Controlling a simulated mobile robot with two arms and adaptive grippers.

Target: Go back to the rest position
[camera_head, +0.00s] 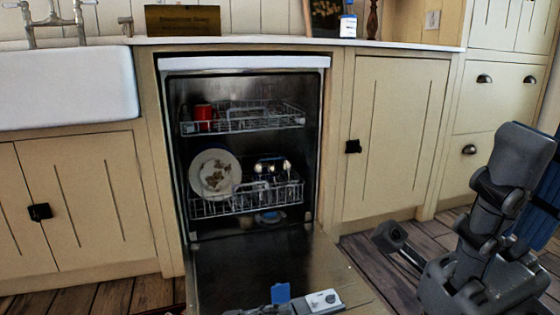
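Grey jointed arm links (490,205), which look like mine, stand at the right side of the head view. I make out no gripper fingers on them. A rounded grey end (389,237) sticks out to their left, low over the floor. No arm comes in from the left, and my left gripper is out of the picture.
The dishwasher (250,165) stands open, its door (260,262) lowered across the floor. Its racks hold a red cup (203,117) and plates (213,173). A blue-labelled bottle (348,24) stands on the counter. Wooden floor (100,297) shows left of the door.

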